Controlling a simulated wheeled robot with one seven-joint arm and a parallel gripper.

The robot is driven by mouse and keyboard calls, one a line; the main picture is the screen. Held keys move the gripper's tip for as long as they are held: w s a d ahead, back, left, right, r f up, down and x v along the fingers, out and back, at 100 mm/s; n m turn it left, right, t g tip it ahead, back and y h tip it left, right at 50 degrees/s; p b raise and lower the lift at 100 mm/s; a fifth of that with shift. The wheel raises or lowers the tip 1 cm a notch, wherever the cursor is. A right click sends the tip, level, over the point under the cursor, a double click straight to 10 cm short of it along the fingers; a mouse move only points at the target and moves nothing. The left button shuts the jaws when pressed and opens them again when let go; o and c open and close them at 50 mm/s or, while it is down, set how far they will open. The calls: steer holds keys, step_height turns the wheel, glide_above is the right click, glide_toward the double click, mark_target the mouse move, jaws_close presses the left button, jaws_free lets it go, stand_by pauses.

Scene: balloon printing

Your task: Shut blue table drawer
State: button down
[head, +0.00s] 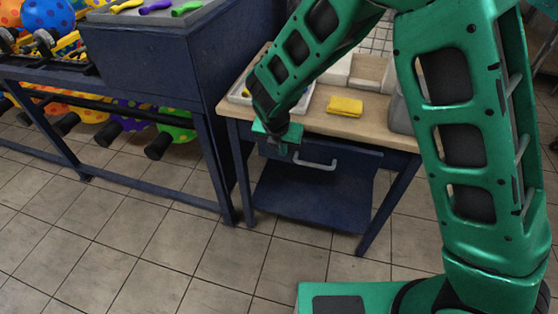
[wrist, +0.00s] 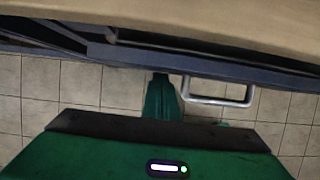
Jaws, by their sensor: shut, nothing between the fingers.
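The blue table (head: 382,200) has a light wooden top and a dark blue drawer (head: 345,157) under it, with a grey bar handle (head: 315,164). The handle also shows in the wrist view (wrist: 218,101). A narrow dark gap shows behind the drawer front in the wrist view; how far the drawer stands out is hard to tell. My gripper (head: 283,150) is shut and empty in front of the drawer, just left of the handle. Its green fingertips (wrist: 162,98) show beside the handle's left end in the wrist view. Whether they touch the drawer front is unclear.
A yellow sponge-like block (head: 345,106) and a pale tray (head: 240,92) lie on the tabletop. The tiled floor (head: 150,250) in front is clear.

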mark_target(321, 166)
steer(key=shift+w+d, duration=0.25)
steer(key=shift+w, duration=0.7)
steer(key=s+a+r, duration=0.2)
steer(key=s+r, duration=0.5)
steer(key=r, duration=0.2)
steer(key=s+d+g, duration=0.1)
steer(key=s+d, duration=0.5)
steer(key=d, duration=0.5)
steer(key=shift+g, duration=0.3)
steer(key=shift+w+d+f, duration=0.35)
steer(key=shift+w+f, duration=0.6)
steer(key=shift+f, duration=0.6)
steer(key=shift+w+d+f, duration=0.4)
steer(key=shift+w+f, duration=0.55)
steer(key=shift+f, duration=0.6)
steer(key=shift+w+d+f, duration=0.35)
steer(key=shift+w+f, duration=0.6)
steer(key=shift+f, duration=0.6)
